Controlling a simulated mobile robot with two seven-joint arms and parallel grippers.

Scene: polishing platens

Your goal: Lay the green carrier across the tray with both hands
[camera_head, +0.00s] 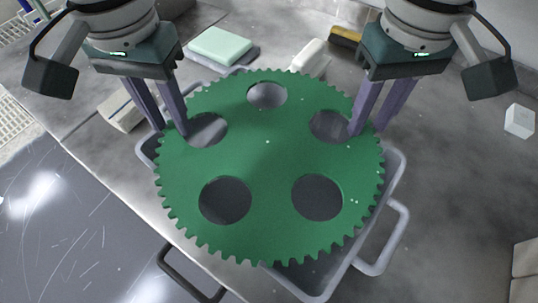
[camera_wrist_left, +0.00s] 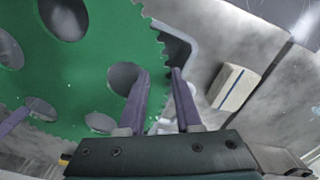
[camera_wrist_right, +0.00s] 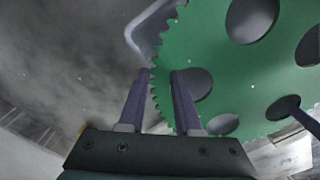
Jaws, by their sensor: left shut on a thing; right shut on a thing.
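The green carrier (camera_head: 268,170), a toothed disc with several round holes, lies roughly flat over the grey tray (camera_head: 396,165) and hides most of it. I cannot tell whether it touches the tray. My left gripper (camera_head: 170,128) is shut on its upper left rim, one finger in a hole and one outside the teeth; the left wrist view shows this grip on the carrier (camera_wrist_left: 85,85). My right gripper (camera_head: 368,128) is shut on its upper right rim in the same way, and the right wrist view shows the carrier (camera_wrist_right: 215,60) between the fingers.
A pale green block (camera_head: 220,46) lies behind the carrier, with a white block (camera_head: 307,58) and a dark-and-yellow brush-like item (camera_head: 345,36). A beige block (camera_head: 120,112) lies left. A white cube (camera_head: 519,121) sits far right. The bench's right side is mostly clear.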

